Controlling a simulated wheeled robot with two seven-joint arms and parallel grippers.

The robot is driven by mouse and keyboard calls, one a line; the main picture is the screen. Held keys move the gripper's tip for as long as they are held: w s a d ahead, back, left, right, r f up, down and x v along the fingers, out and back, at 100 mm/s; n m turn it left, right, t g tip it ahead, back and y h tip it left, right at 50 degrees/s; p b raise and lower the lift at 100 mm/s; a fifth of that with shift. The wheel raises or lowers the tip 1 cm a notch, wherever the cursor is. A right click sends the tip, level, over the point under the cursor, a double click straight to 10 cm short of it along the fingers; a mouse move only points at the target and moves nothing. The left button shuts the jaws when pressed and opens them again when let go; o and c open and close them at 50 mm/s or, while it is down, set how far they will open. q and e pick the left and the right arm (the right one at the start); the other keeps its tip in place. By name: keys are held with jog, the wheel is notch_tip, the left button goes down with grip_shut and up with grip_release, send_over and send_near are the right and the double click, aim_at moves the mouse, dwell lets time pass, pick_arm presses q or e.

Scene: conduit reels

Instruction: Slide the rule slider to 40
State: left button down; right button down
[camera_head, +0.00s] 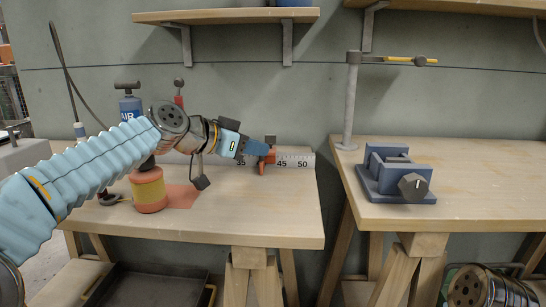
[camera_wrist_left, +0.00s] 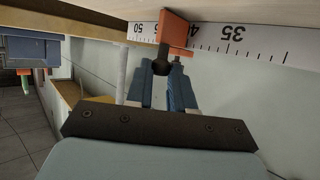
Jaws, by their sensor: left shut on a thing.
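The white rule (camera_head: 297,160) runs along the back of the left bench against the wall. The orange rule slider (camera_head: 264,167) sits on it, covering the stretch between the 35 and 45 marks; its exact reading cannot be told. In the left wrist view the rule (camera_wrist_left: 262,40) appears upside down and the slider (camera_wrist_left: 174,29) has a dark knob. My left gripper (camera_head: 266,153) reaches in from the left and is shut on the slider's knob; its fingertips (camera_wrist_left: 162,68) close around it in the wrist view. My right gripper is not in view.
An orange jar (camera_head: 148,190) and a blue AIR bottle (camera_head: 130,106) stand on the left bench, near my left arm. A blue fixture with a dark knob (camera_head: 412,186) and a grey post (camera_head: 350,105) stand on the right bench (camera_head: 480,212). A gap separates the benches.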

pick_arm(q)
jog(key=shift+a, duration=0.1)
jog(key=c, duration=1)
grip_release()
jog(key=shift+r, duration=0.1)
jog(key=shift+r+p, duration=0.3)
jog(key=shift+r, duration=0.1)
jog(key=s+r, duration=0.4)
jog(key=s+d+r+p, duration=0.1)
jog(key=s+r, duration=0.3)
jog(key=s, duration=0.1)
jog(key=s+d+r+p, duration=0.1)
jog(key=s+r, duration=0.3)
jog(key=s, duration=0.1)
jog(key=shift+d, duration=0.1)
